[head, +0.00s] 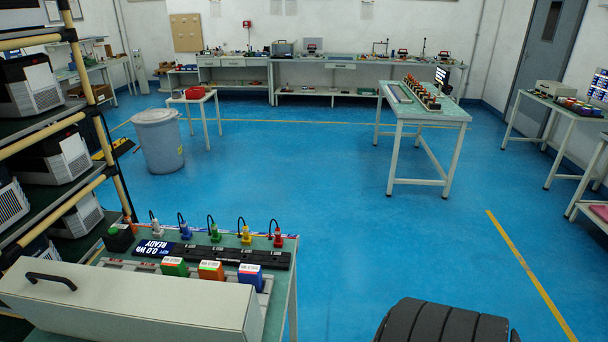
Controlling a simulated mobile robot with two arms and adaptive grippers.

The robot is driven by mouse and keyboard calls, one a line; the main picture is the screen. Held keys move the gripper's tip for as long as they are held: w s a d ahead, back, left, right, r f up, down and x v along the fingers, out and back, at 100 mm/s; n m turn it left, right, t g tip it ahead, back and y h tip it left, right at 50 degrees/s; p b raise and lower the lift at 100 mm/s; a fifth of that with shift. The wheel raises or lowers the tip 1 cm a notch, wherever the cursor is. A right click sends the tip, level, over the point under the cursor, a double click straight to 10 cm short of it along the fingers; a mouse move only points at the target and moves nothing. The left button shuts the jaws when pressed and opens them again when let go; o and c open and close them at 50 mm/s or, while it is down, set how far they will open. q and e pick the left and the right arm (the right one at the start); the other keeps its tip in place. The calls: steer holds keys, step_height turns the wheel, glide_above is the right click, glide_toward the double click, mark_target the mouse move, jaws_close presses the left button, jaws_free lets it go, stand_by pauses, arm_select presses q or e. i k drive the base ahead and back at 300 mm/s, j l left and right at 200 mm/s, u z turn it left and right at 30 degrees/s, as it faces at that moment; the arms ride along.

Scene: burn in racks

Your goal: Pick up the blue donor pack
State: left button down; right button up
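The blue donor pack (249,275) appears to be the small blue block with a white label on top, at the right end of a row of packs on the near bench (284,267). An orange pack (211,270) and a green pack (174,267) stand to its left. The blue pack sits upright, close to the bench's right edge; its lower front is partly hidden by a long pale box. Neither of my grippers is in view.
The long pale box (130,302) with a black handle fills the bench front. A shelf rack (40,140) stands left.

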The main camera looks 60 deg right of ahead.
mark_target(252, 275)
steer(key=z, duration=1.35)
